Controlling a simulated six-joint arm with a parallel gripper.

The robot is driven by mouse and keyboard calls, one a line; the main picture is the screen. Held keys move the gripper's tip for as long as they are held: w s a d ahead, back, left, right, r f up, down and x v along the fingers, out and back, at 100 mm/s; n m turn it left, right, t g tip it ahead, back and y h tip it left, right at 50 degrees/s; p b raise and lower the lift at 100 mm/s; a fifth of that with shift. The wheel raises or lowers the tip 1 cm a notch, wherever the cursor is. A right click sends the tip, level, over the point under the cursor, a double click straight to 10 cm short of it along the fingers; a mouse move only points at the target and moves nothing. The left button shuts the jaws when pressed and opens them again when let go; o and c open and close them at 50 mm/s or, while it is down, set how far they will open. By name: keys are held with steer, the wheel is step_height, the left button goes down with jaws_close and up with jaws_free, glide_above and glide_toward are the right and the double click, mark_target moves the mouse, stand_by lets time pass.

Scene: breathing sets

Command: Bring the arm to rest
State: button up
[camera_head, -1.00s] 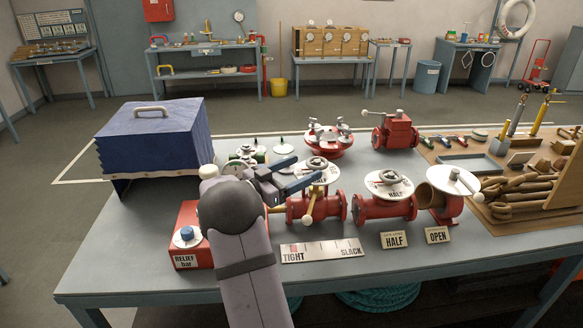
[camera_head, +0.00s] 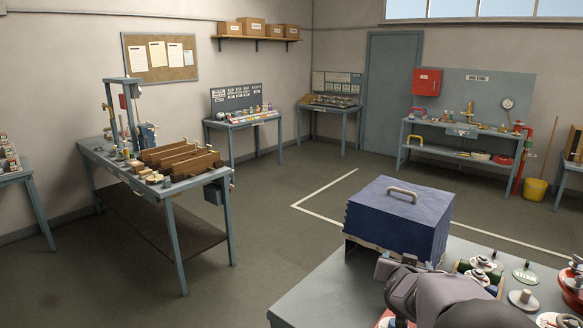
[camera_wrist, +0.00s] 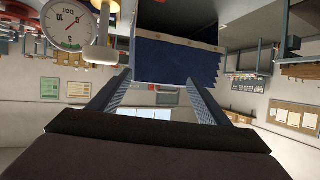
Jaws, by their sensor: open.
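My arm (camera_head: 440,295) shows at the lower right of the head view, in front of the blue pleated box. Its gripper end is close to the box's lower front in that picture, and its fingers are hard to make out there. In the wrist view my gripper (camera_wrist: 158,78) is open, its two fingers well apart with nothing held between them. The blue box (camera_head: 395,222) has a handle on top and stands on the near table. Its pleated side (camera_wrist: 178,62) shows beyond the fingertips in the wrist view, which looks upside down.
The near table (camera_head: 310,295) holds red valves (camera_head: 570,285) at the right edge, partly cut off. A pressure gauge (camera_wrist: 65,25) shows upper left in the wrist view. A side bench (camera_head: 205,178) with wooden parts stands at left. Open floor (camera_head: 260,245) lies between.

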steer(key=s+a+f+n+g+y+p, duration=0.1)
steer(key=s+a+f+n+g+y, duration=0.2)
steer(key=s+a, duration=0.4)
steer(key=s+a+f+n+g+y+p, duration=0.1)
steer(key=s+a+f+g+y, duration=0.3)
steer(key=a, duration=0.6)
steer(key=s+a+f+n+g+p, duration=0.1)
steer(key=s+a+f+g, duration=0.15)
steer(key=s, duration=0.85)
steer(key=s+a+f+n+g+p, duration=0.1)
steer(key=s+f+g, duration=0.15)
steer(key=s, duration=0.85)
step_height(320, 180, down, 14)
steer(key=b, duration=1.3)
steer(key=shift+w+r+h, duration=0.15)
steer(key=shift+r+h, duration=0.05)
steer(key=shift+h, duration=0.1)
